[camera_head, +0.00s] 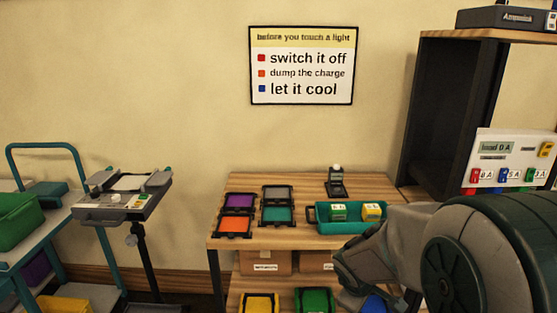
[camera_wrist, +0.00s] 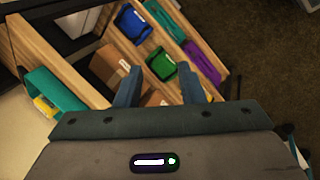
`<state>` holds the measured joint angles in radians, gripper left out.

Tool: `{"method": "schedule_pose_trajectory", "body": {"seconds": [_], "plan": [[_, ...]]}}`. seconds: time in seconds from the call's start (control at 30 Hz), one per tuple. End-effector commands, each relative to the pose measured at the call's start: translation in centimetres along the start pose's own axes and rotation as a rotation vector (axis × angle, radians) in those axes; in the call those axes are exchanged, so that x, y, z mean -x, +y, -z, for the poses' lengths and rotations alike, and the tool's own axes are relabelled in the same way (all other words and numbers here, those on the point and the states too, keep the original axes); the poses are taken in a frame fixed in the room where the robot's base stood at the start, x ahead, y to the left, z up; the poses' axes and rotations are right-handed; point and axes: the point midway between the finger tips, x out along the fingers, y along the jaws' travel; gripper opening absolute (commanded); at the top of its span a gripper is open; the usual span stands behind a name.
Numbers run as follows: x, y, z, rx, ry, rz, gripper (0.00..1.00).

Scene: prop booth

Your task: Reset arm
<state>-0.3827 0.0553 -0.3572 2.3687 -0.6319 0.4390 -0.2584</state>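My gripper (camera_wrist: 160,76) shows in the wrist view with its two blue-grey fingers spread apart and nothing between them. It points down at the front of the wooden table, with the brown boxes and the shelf below behind the fingers. In the head view my arm reaches in from the right, its thick grey and dark green links covering the lower right. The fingers cannot be made out clearly there. The wooden table (camera_head: 300,241) stands ahead, partly hidden by my arm. The teal tray (camera_head: 325,227) on it holds a green block (camera_head: 338,212) and a yellow block (camera_head: 371,212).
Purple, grey, orange and teal squares in dark frames lie on the table's left. A small dark stand (camera_head: 336,185) is behind the tray. Yellow (camera_head: 259,304), green (camera_head: 314,301) and blue bins sit below. A cart (camera_head: 45,238) and device stand (camera_head: 122,199) are left; a dark shelf (camera_head: 440,115) is right.

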Motion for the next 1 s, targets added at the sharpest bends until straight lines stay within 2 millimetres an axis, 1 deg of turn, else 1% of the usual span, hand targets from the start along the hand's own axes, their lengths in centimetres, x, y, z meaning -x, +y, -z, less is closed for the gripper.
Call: {"method": "schedule_pose_trajectory", "body": {"seconds": [0.03, 0.17, 0.3, 0.4, 0.5, 0.6, 1.0], "plan": [[2.3, 0.2, -0.9, -0.097, 0.006, 0.018, 0.35], [6.9, -0.9, -3.0, -0.335, 0.006, 0.085, 0.35], [11.6, -2.7, -4.7, -0.564, 0.007, 0.161, 0.35], [14.5, -4.3, -5.6, -0.695, 0.006, 0.213, 0.35], [16.5, -5.5, -6.2, -0.789, 0.004, 0.253, 0.35], [17.7, -6.5, -6.4, -0.846, 0.002, 0.28, 0.35], [17.7, -6.5, -6.4, -0.846, 0.002, 0.28, 0.35]]}}
